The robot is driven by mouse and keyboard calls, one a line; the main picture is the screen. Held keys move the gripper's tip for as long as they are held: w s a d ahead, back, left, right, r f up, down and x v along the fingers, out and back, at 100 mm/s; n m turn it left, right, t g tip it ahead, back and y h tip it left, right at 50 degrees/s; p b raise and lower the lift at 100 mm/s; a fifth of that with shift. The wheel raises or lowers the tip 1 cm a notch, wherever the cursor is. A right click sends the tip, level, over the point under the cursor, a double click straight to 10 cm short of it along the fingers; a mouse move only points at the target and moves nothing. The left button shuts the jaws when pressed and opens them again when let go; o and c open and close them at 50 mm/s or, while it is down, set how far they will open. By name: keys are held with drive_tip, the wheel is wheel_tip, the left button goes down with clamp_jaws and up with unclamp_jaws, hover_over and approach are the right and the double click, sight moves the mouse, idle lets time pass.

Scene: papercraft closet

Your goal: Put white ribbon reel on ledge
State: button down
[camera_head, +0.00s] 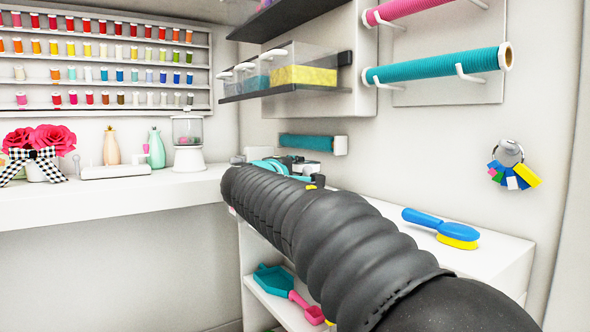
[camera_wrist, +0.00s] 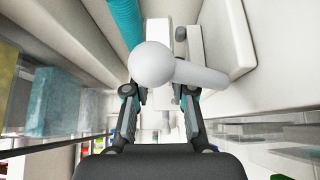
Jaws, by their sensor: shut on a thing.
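The white ribbon reel (camera_wrist: 153,65) is in the wrist view, a smooth white round end with a white cylinder running off to the right. My gripper (camera_wrist: 158,92) is shut on it, with one dark finger at each side and the reel beyond the fingertips. In the head view my gripper (camera_head: 278,168) is over the corner between the counters, partly hidden by my arm. I cannot make out the reel clearly there. A dark shelf (camera_head: 290,88) on the right wall bears clear bins; which surface is the ledge I cannot tell.
A white counter (camera_head: 110,203) runs left with vases, roses and a white dispenser (camera_head: 188,145). A blue and yellow brush (camera_head: 440,227) lies on the right cabinet top. Teal rolls (camera_head: 430,68) hang on the right wall. Thread racks fill the back wall.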

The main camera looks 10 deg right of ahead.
drive_tip(key=shift+f+b, duration=0.5)
drive_tip(key=shift+b, duration=0.1)
drive_tip(key=c, duration=1)
unclamp_jaws()
drive_tip(key=shift+r+p, duration=0.65)
drive_tip(key=shift+p, duration=0.2)
drive_tip(key=b+v, duration=0.2)
drive_tip(key=v, duration=1)
drive_tip(key=shift+f, duration=0.15)
